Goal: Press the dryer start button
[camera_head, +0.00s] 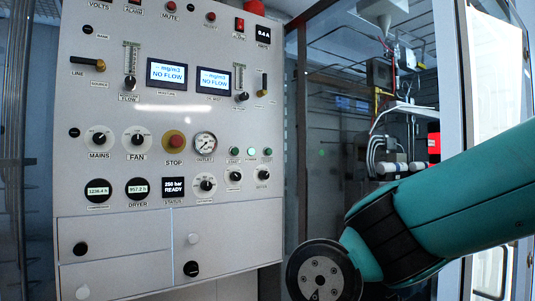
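The control panel (110,155) is a pale upright board filling the left and middle of the view. A round display labelled DRYER (137,188) is at lower left. My teal arm crosses the lower right, right of the panel. My gripper is not in view.
A red and yellow STOP button (174,142) and the outlet gauge (205,144) are left of the green buttons. Black knobs (206,185) sit below. Drawers (120,245) fill the panel's bottom. A glass-fronted cabinet (340,130) with piping stands at right.

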